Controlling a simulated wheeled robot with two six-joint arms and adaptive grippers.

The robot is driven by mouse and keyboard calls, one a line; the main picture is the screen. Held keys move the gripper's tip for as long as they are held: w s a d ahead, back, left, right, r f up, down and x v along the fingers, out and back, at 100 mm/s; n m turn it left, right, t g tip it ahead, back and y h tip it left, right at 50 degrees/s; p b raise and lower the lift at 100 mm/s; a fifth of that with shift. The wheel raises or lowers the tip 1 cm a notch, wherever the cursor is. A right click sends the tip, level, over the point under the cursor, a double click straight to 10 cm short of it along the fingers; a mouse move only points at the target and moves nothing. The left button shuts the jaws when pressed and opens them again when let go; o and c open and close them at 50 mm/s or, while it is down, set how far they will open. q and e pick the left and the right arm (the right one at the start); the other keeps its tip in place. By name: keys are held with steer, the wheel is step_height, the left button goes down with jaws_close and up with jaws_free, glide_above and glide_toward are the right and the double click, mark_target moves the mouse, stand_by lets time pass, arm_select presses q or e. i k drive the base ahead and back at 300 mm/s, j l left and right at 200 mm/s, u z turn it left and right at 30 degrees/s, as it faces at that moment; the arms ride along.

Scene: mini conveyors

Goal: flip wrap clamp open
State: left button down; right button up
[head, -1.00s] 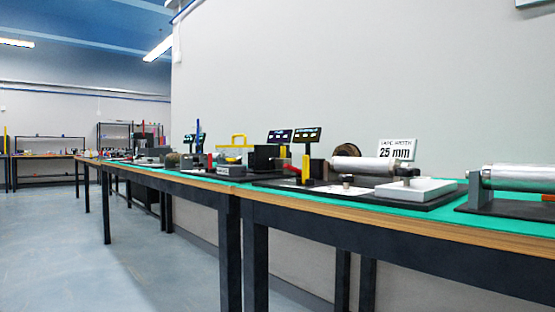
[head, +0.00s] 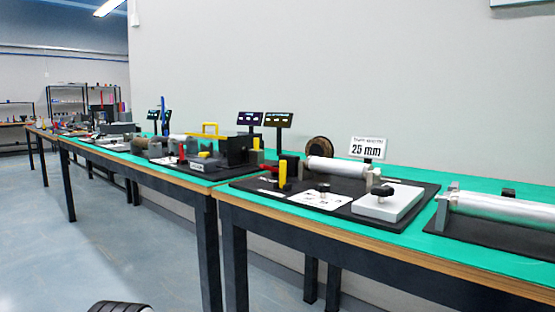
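I cannot pick out the wrap clamp for certain. A station on a black base board (head: 405,223) stands on the near table. It carries a silver roller (head: 337,168) between brackets, a yellow post (head: 283,174), and a light block (head: 392,205) with a black knob (head: 382,190) on top. A sign (head: 367,147) reading "25 mm" stands behind it. Whether any clamp there is open or shut is too small to tell.
Another silver roller (head: 500,206) is on a separate black base at the right. A table row with a green top (head: 322,222) runs along the wall (head: 400,70). More stations and dark displays (head: 278,120) stand farther left. The floor (head: 110,240) at left is clear.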

mark_target(265, 168)
steer(key=i+j+z, duration=0.15)
steer(key=j+z, duration=0.2)
steer(key=i+j+z, duration=0.15)
steer(key=j+z, duration=0.15)
steer(key=j, duration=0.15)
steer(key=j+z, duration=0.35)
steer(key=i+j, duration=0.05)
steer(key=j, duration=0.05)
